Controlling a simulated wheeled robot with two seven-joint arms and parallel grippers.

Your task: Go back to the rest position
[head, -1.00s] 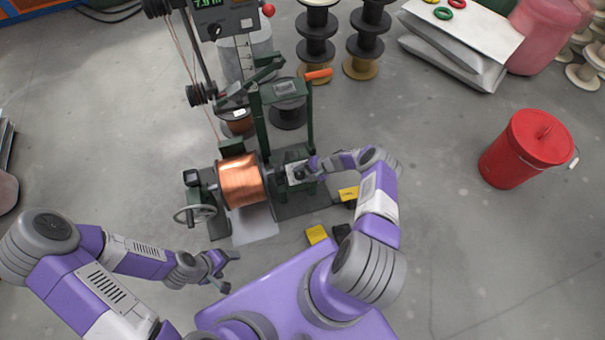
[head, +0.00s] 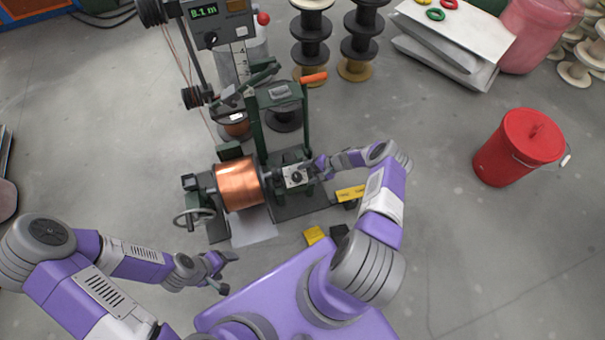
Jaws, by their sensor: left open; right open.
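My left gripper (head: 222,272) is open and empty over the floor, below and apart from the winding machine. My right gripper (head: 318,168) is open at the right side of the machine, close to its small grey control box with a dark knob (head: 297,176). I cannot tell whether it touches the box. The copper spool (head: 239,185) is mounted on the machine, left of that box. A handwheel (head: 194,218) sits at the machine's left end. The green display (head: 204,12) reads about 8.1 m.
A red bucket (head: 517,147) stands on the floor at the right. Yellow blocks (head: 314,235) lie below the machine. Floor on the left and lower right is clear.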

